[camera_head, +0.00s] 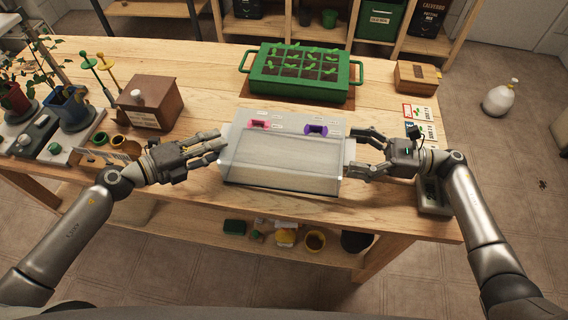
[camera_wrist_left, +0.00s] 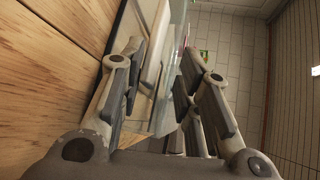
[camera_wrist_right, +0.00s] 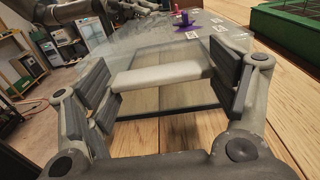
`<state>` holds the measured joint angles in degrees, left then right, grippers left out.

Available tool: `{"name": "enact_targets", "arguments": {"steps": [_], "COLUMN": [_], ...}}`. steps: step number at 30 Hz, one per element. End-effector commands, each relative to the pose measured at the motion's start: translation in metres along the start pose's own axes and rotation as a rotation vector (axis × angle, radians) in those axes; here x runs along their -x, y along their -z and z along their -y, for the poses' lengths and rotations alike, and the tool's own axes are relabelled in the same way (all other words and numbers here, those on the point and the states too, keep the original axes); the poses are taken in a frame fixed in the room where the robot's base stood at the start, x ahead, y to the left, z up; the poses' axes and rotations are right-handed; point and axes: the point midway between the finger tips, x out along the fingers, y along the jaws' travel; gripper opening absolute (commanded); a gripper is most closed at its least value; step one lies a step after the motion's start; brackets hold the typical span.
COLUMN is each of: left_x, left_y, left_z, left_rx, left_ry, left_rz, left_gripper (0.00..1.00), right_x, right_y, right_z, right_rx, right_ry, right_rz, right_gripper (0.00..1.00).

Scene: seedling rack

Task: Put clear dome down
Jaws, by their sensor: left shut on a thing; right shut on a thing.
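The clear dome (camera_head: 285,165) is a see-through box near the front edge of the table, with a pink piece (camera_head: 259,124) and a purple piece (camera_head: 316,130) on its top. My left gripper (camera_head: 222,146) is shut on its left end; the dome's clear wall (camera_wrist_left: 169,80) shows between the fingers. My right gripper (camera_head: 352,155) is shut on its right end, around a pale handle bar (camera_wrist_right: 162,77). The dome looks level. I cannot tell whether its lower rim touches the wood. The green seedling tray (camera_head: 357,72) stands behind it, uncovered, with several seedlings.
A wooden box (camera_head: 149,103) with a pale knob and potted plants (camera_head: 70,108) stand at the left. A small wooden box (camera_head: 416,77) and seed cards (camera_head: 420,113) lie at the right. A grey device (camera_head: 433,197) sits at the front right corner.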

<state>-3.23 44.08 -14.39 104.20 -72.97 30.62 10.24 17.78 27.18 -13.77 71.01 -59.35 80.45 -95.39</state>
Motion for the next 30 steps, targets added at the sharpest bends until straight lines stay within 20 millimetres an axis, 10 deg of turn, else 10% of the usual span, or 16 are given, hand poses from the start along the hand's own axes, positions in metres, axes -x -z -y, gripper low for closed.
{"name": "enact_targets", "arguments": {"steps": [6,19,30], "left_x": [-0.002,0.003,0.06], "left_y": [0.005,0.002,0.003], "left_z": [0.0,-0.002,-0.003], "left_rx": [0.003,0.003,0.004], "left_ry": [0.003,-0.001,-0.004], "left_rz": [-0.012,-0.004,-0.007], "left_gripper": [0.52,0.52,0.52], "right_x": [-0.004,-0.001,-0.001], "right_y": [0.001,0.001,0.001], "right_z": [-0.002,-0.001,0.0], "right_rx": [0.0,0.0,0.0], "right_ry": [-0.009,-0.002,-0.001], "right_rz": [0.004,0.001,0.001], "right_gripper": [1.0,1.0,1.0]}}
